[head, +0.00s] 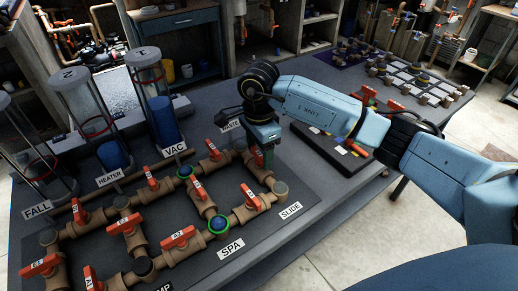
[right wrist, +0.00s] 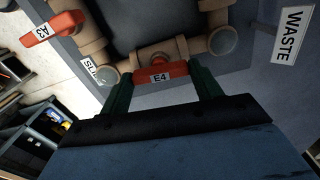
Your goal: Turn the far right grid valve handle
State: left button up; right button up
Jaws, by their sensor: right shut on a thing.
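The pipe grid with several red valve handles lies on a dark board (head: 285,238) on the table. My right gripper (head: 262,150) reaches down over the grid's far right pipe, between the SLIDE label (head: 290,211) and the partly hidden WASTE label. In the right wrist view its two green fingers stand on either side of the red E4 handle (right wrist: 160,74), shut on it. The handle lies crosswise between the fingers. In the head view the gripper hides most of that handle. The A3 handle (right wrist: 52,28) shows to the left in the wrist view. My left gripper is not in view.
Neighbouring red handles (head: 251,195) and (head: 197,190) sit close by on the grid. Clear upright cylinders (head: 145,75) stand behind it at the left. A dark panel with coloured tiles (head: 335,150) lies right of the grid, under my right arm.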

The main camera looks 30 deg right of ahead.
aim_at(259, 153)
jog(key=m, duration=0.8)
jog(key=shift+m, duration=0.3)
jog(key=m, duration=0.4)
jog(key=shift+m+p, duration=0.3)
jog(key=shift+p, duration=0.05)
jog(key=shift+m+p, duration=0.3)
jog(key=shift+m, duration=1.5)
jog(key=o, duration=1)
notch_tip(259, 153, up, 14)
jog(key=shift+f, duration=0.25)
